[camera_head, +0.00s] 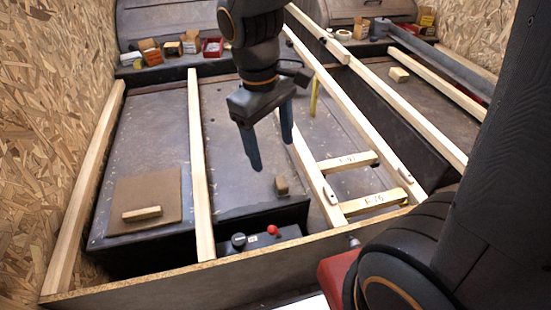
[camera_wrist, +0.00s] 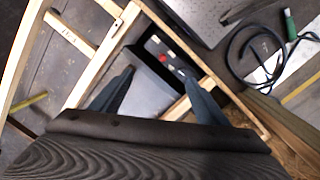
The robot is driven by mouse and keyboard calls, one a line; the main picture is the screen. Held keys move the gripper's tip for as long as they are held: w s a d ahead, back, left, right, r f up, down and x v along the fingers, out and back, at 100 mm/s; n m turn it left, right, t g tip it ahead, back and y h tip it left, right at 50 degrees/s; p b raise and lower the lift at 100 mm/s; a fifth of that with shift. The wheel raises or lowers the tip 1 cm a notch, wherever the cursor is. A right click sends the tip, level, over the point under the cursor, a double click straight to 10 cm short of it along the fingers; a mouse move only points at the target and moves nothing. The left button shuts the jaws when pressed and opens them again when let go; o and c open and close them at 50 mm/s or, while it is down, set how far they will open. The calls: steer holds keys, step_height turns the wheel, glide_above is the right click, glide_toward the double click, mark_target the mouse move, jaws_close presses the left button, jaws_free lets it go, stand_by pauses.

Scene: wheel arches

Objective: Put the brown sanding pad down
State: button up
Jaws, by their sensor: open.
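A small brown block (camera_head: 282,185), which looks like the sanding pad, sits on the dark panel near its front edge, between two wooden rails. My gripper (camera_head: 270,153) is open and empty, with its fingers pointing down above and just behind the block in the head view. The open fingers also show in the wrist view (camera_wrist: 156,75), with nothing between them. I cannot make out the brown block in the wrist view.
A brown square sheet (camera_head: 165,182) with a pale wood block (camera_head: 142,213) lies at left. A dark box with a red button (camera_head: 272,231) stands below the panel's front edge. Wooden rails (camera_head: 199,160) and marked crosspieces (camera_head: 347,162) border the space. Small boxes (camera_head: 191,42) line the back.

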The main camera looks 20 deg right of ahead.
steer(key=s+a+r+m+y, duration=0.1)
steer(key=s+r+m, duration=0.2)
steer(key=s, duration=0.5)
steer(key=shift+s+a+r+m+y, duration=0.25)
steer(key=shift+r+m+y, duration=0.15)
steer(key=shift+r, duration=0.05)
steer(key=d+r+m+p, duration=0.2)
steer(key=d+r+p, duration=0.7)
steer(key=p, duration=0.8)
steer(key=shift+r+m+h, duration=0.15)
steer(key=shift+m+h, duration=0.15)
steer(key=shift+m, duration=0.1)
steer(key=shift+o, duration=0.5)
